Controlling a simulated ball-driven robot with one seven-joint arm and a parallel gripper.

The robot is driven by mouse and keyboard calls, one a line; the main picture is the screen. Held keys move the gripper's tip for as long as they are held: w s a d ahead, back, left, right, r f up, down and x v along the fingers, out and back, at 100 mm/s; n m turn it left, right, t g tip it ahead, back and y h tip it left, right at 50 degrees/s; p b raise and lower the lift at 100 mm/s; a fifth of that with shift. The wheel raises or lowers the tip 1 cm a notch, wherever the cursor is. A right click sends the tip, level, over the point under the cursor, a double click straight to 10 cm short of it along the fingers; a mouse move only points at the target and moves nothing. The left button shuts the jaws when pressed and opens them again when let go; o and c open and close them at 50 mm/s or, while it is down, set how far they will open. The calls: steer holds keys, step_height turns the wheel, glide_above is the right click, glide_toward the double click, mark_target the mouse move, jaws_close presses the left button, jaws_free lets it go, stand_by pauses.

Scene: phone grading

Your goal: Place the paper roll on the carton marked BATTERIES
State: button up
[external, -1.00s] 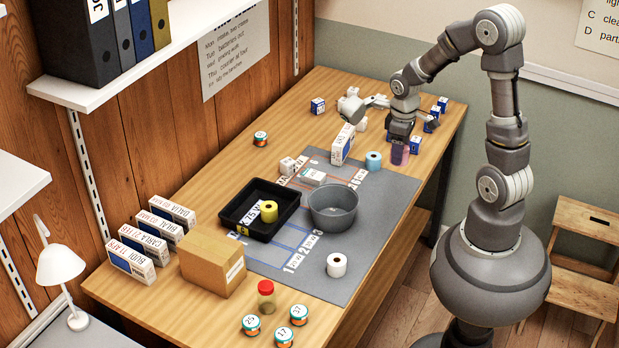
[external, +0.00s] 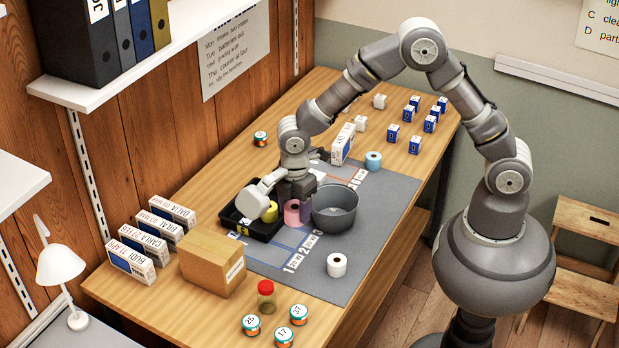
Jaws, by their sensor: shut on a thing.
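My gripper (external: 296,198) points down over the grey mat, between the black tray and the grey bowl. It is shut on a pink paper roll (external: 292,213), held upright; whether its bottom touches the mat I cannot tell. A brown carton (external: 212,262) stands on the table to the lower left, apart from my gripper. It has a flat, clear top and a white label on its right face, too small to read. Other rolls show: a yellow one (external: 270,212) in the tray, a white one (external: 337,264) and a blue one (external: 374,161) on the mat.
The black tray (external: 236,234) and grey bowl (external: 335,209) flank my gripper. White boxes (external: 130,262) stand left of the carton. A red-lidded jar (external: 266,297) and small labelled tins (external: 284,336) are in front. Blue-and-white boxes (external: 415,145) stand at the back right.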

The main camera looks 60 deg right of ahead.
mark_target(294, 222)
step_height(294, 222, down, 4)
steer(key=shift+d+f, duration=0.1)
steer(key=shift+d, duration=0.05)
steer(key=shift+w+f, duration=0.15)
steer(key=shift+f, duration=0.15)
steer(key=w+a, duration=0.2)
steer(key=w, duration=0.2)
steer(key=w+a+f+b, duration=0.1)
steer(key=w+a, duration=0.1)
steer(key=w, duration=0.3)
steer(key=w+a+b, duration=0.1)
steer(key=w+a, duration=0.1)
steer(key=w, duration=0.3)
steer(key=shift+w+a+f, duration=0.2)
steer(key=shift+f, duration=0.2)
step_height(294, 222, down, 4)
steer(key=shift+r+b, duration=0.2)
steer(key=shift+b, duration=0.5)
steer(key=shift+r, duration=0.1)
steer(key=o, duration=1)
steer(key=shift+o, duration=0.2)
